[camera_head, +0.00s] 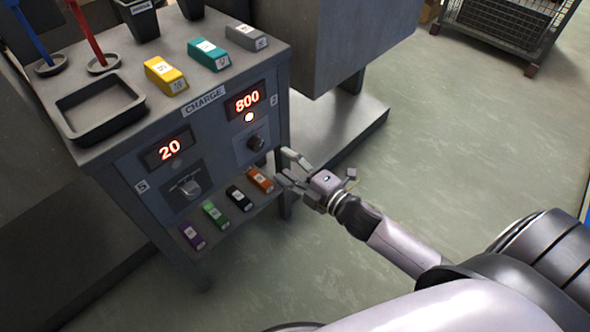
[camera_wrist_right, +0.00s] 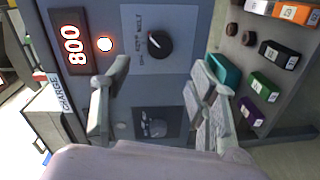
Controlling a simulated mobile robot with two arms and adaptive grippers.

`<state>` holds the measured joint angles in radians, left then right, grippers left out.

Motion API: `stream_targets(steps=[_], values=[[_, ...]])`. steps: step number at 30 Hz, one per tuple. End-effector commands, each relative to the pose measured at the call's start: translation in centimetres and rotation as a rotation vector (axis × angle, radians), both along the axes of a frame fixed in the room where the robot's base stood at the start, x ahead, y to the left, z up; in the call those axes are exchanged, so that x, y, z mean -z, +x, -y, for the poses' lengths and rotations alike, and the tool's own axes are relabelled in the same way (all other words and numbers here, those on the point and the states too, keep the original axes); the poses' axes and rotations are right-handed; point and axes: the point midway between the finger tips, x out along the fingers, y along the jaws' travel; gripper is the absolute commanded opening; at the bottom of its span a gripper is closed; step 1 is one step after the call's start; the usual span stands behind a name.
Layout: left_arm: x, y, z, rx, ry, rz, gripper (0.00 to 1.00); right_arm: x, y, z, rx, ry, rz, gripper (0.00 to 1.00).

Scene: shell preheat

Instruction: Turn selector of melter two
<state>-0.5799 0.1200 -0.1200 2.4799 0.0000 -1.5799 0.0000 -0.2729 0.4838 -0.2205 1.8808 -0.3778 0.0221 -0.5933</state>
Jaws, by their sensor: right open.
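The control cabinet (camera_head: 128,160) has a panel marked 2, with a display (camera_head: 247,99) reading 800 and a lit lamp (camera_head: 249,117). Below the lamp is the dark round selector (camera_head: 255,142). In the right wrist view the selector (camera_wrist_right: 158,45) shows a pale pointer mark and small lettering beside it, too small to read surely. My right gripper (camera_head: 287,169) is open and empty, just right of and below the selector, apart from it. In the wrist view its fingers (camera_wrist_right: 156,100) stand apart, with the selector beyond them. My left gripper is not in view.
The neighbouring panel has a display (camera_head: 168,149) reading 20 and a silver knob (camera_head: 187,188). Coloured blocks lie on the cabinet top and on a lower shelf (camera_head: 222,232). A tray (camera_head: 98,106) sits on top. Floor at right (camera_head: 470,150) is clear.

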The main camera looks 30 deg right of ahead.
Motion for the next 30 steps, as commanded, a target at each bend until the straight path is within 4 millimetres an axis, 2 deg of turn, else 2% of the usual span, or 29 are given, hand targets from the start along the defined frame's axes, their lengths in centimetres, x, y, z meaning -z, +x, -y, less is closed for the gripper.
stream_targets(steps=[3, 8, 25, 30], values=[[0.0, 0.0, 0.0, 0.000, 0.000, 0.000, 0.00, 0.0, -1.4, 0.5, 0.000, 0.001, -0.001, 0.54], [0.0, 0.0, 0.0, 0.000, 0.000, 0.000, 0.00, -0.1, -2.2, 0.8, 0.000, 0.000, 0.000, 0.54], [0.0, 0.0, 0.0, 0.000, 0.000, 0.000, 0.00, -0.1, -2.2, 0.8, 0.003, 0.003, -0.003, 0.54], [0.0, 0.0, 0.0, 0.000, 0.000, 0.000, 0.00, 0.4, -2.4, 1.4, 0.098, 0.085, -0.095, 0.54]])
